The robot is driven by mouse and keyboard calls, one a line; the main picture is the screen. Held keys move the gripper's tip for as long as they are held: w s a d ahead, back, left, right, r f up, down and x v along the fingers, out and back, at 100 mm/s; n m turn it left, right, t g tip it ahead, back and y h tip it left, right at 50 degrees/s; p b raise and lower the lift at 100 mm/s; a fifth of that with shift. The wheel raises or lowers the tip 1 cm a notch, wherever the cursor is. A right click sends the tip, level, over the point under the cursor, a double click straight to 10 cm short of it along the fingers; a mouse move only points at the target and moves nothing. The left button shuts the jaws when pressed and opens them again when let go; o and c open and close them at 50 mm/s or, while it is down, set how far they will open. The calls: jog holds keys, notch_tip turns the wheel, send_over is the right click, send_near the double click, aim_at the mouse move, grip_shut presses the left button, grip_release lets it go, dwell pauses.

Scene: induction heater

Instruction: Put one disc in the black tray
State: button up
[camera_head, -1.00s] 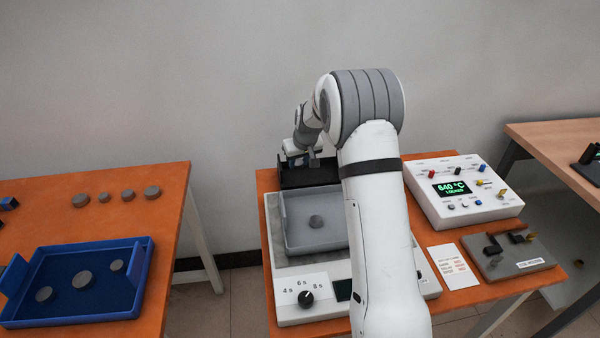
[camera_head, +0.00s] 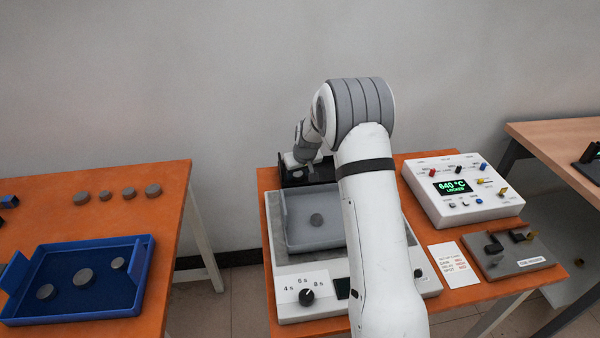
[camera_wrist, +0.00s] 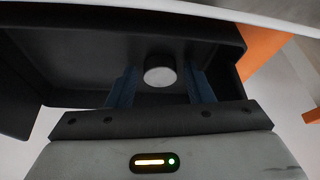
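The black tray (camera_head: 294,180) stands at the back of the middle table, behind a grey tray, partly hidden by my arm. It also fills much of the wrist view (camera_wrist: 85,48). A light grey disc (camera_wrist: 160,70) lies in or just above the black tray, between my fingers; I cannot tell if it rests on the tray floor. My gripper (camera_wrist: 161,85) is open, with a gap on each side of the disc. In the head view my gripper (camera_head: 305,162) is over the black tray.
The grey tray sits on a heater unit with a dial (camera_head: 306,297). A control box (camera_head: 462,196) reading 640 °C stands to the right. On the left table are a blue tray (camera_head: 140,262) with three discs and a row of several discs (camera_head: 128,193) behind it.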

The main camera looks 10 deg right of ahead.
jog(key=shift+o, duration=0.6)
jog(key=shift+r, duration=0.25)
jog(key=v, duration=1.2)
jog(key=s+r+m, duration=0.1)
jog(key=s+r, duration=0.3)
jog(key=s, duration=0.4)
jog(key=s+r, duration=0.4)
jog(key=s, duration=0.5)
jog(key=s+d+f+m+g+h, duration=0.1)
jog(key=s+g, duration=0.1)
jog(key=s, duration=1.9)
jog(key=shift+m, duration=0.3)
jog(key=shift+s, duration=0.1)
